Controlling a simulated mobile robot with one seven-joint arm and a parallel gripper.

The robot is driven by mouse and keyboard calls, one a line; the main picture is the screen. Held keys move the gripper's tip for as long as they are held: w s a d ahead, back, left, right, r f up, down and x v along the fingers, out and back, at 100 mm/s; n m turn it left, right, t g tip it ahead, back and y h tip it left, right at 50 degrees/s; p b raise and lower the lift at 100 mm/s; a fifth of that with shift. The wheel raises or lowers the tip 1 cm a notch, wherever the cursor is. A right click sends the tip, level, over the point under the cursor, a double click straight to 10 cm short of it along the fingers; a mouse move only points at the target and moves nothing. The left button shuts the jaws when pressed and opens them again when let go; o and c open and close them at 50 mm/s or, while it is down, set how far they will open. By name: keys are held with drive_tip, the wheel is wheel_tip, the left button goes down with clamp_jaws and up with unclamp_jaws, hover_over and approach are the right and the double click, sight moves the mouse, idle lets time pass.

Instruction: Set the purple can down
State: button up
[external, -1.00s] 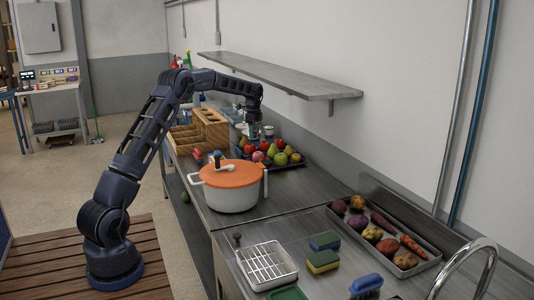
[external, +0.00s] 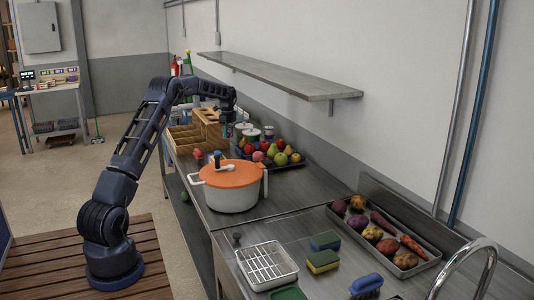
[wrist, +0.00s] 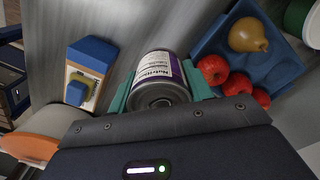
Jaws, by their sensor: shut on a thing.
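The purple can (wrist: 158,68), with a white and purple label and a metal end facing the camera, is between the teal fingers of my gripper (wrist: 159,88) in the wrist view. The fingers press it from both sides. In the external view my gripper (external: 227,124) is low over the far part of the steel counter (external: 310,190), left of the fruit. The can is too small and hidden to make out there. I cannot tell whether it touches the counter.
A blue tray (wrist: 274,62) with red fruit and a pear lies right of the can in the wrist view. A blue-topped block-like item (wrist: 90,65) is left. A white pot (external: 232,197) with an orange lid stands nearer. Wooden bins (external: 190,135) and white canisters (external: 253,134) are close by.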

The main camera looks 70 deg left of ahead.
wheel_tip(320, 180, down, 13)
drive_tip(key=shift+r, duration=0.2)
idle(0.3)
drive_tip(key=shift+f, duration=0.15)
drive_tip(key=o, duration=1.1)
drive_tip(key=shift+c, duration=0.2)
wheel_tip(320, 180, up, 12)
drive_tip(key=shift+r, duration=0.2)
